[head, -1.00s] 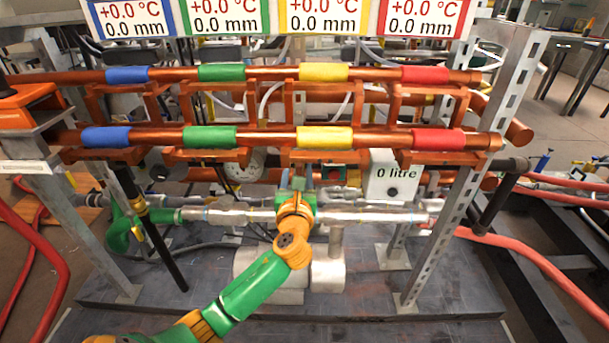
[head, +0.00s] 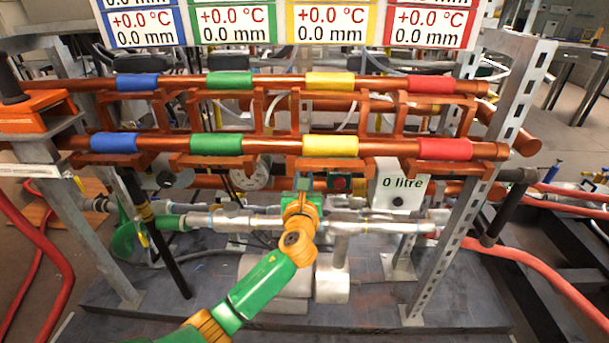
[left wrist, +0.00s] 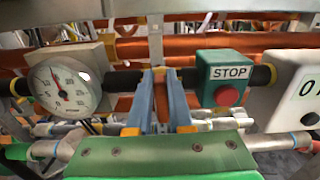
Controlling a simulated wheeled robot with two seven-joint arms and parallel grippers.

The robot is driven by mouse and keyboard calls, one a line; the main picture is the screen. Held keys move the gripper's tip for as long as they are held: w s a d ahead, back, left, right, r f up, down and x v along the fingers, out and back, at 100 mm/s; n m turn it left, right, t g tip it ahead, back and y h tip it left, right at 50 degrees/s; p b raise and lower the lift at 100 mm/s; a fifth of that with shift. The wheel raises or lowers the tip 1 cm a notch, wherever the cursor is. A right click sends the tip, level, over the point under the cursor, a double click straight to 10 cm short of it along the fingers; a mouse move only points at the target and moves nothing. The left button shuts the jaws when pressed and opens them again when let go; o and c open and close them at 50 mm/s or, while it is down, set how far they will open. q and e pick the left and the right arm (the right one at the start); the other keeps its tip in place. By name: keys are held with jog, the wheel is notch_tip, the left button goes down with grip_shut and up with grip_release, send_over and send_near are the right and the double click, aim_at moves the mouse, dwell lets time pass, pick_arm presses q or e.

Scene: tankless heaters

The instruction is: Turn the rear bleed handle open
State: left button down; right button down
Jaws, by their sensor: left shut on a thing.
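My left gripper (head: 304,186) reaches in from below, under the front copper pipe in the head view. No handle marked as the rear bleed handle can be made out for certain. My right gripper is in neither view.
The round dial (left wrist: 68,88) is close left of the fingers; the green STOP box (left wrist: 222,75) with red button is close right. Copper pipes (head: 280,145) with coloured bands run above. Silver pipework (head: 230,221) lies low around the arm.

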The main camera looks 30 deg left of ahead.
pick_arm(q)
jog(key=n, duration=0.2)
jog(key=n+p, duration=0.1)
jog(key=shift+s+a+f+n, duration=0.15)
jog(key=shift+s+a+n, duration=0.05)
jog(key=shift+a+n, duration=0.1)
jog(key=shift+s+a+f+n+b, duration=0.2)
jog(key=shift+f+n+b, duration=0.2)
jog(key=shift+n, duration=1.75)
jog(key=shift+s+a+f+n+b, duration=0.1)
jog(key=shift+a+f+n+b, duration=0.2)
jog(key=shift+n, duration=1.9)
jog(key=shift+s+a+f+n+b, duration=0.15)
jog(key=shift+f+n+b, duration=0.25)
jog(key=shift+n, duration=1.75)
jog(key=c, duration=0.8)
grip_release()
jog(key=shift+c, duration=0.2)
